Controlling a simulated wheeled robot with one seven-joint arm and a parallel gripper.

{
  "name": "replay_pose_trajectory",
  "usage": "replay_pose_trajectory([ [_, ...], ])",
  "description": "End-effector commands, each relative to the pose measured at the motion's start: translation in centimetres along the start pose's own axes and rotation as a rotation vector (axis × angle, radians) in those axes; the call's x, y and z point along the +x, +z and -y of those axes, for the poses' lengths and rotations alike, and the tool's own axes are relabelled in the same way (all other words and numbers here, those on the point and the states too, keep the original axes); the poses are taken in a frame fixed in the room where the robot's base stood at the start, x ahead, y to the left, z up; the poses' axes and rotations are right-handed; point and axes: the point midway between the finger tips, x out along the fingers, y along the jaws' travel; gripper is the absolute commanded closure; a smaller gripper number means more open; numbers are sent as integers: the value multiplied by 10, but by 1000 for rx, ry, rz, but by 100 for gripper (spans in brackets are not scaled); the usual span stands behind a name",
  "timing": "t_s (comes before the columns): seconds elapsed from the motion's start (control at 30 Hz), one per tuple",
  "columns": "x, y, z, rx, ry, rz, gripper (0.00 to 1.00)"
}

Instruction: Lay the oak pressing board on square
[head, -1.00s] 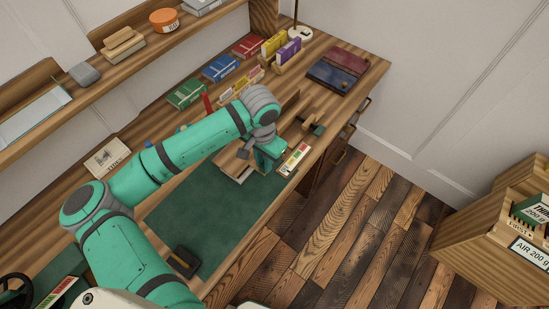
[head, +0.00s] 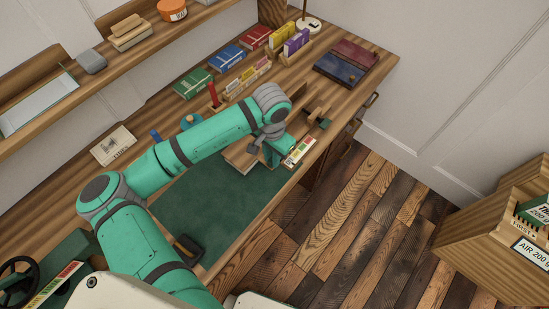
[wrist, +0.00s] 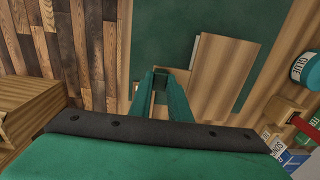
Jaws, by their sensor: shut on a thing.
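The oak pressing board (wrist: 225,70) shows in the wrist view as a flat, pale wooden panel just right of my fingertips. It lies at an angle to the edge of the green mat (wrist: 160,30). A narrow lighter strip shows along its left edge. In the head view part of a pale wooden piece (head: 240,158) shows at the far end of the mat, mostly behind my arm. My gripper (wrist: 160,80) is shut at the board's near left side. The exact grip is hidden by the fingers, and I cannot tell whether the board touches what is under it.
A small case with coloured labels (head: 300,151) stands close to the right of my gripper near the desk's front edge. A dark block (head: 187,250) sits on the mat's near end. The mat's middle is clear.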

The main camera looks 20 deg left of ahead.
Motion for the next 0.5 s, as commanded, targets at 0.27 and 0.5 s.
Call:
replay_pose_trajectory([
  [0.27,2,0,0,-1,0,0,100],
  [0.5,6,0,0,-1,-1,0,100],
])
